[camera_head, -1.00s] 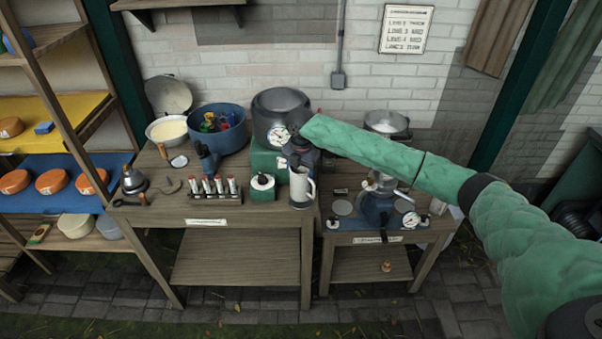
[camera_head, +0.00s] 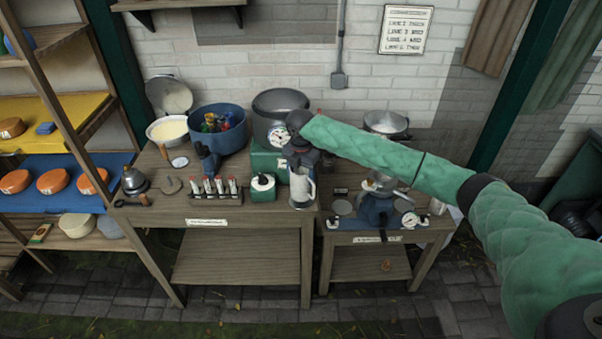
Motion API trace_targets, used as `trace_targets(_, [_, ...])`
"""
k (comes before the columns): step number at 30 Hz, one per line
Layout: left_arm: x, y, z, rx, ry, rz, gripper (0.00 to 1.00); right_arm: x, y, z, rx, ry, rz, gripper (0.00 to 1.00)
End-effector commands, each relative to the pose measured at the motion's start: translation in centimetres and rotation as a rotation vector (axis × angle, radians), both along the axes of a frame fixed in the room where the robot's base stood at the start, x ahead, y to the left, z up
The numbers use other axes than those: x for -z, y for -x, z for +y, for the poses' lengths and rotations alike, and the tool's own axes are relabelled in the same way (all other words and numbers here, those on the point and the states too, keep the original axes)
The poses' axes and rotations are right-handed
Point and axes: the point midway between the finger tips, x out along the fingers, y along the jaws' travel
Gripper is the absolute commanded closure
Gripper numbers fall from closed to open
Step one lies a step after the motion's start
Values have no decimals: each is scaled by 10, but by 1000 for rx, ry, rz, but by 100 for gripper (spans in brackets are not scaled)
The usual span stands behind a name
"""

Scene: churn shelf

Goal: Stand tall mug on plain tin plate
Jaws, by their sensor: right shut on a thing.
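The tall mug (camera_head: 302,188) is a pale, upright cylinder at the front right corner of the left wooden table. My right gripper (camera_head: 301,167) comes down over it from above and is shut on its upper part. I cannot tell whether the mug's base touches the tabletop. A flat grey disc (camera_head: 342,207) lies on the right table, just right of the mug, and another grey disc (camera_head: 403,205) lies further right. I cannot tell for sure which is the plain tin plate. My left gripper is not in view.
A green-based scale with a grey pot (camera_head: 281,108) stands behind the mug. A rack of red-tipped tubes (camera_head: 214,193) and a small green box (camera_head: 262,188) are to its left.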

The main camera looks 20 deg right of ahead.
Motion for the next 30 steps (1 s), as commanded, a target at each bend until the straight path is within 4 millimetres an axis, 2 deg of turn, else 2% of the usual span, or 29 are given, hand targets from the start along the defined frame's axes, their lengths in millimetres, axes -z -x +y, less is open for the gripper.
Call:
trace_targets(17, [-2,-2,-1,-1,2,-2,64,0,0,0,0,0,0,66])
trace_targets(30, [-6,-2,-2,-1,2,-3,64,8,0,0,0,0,0,66])
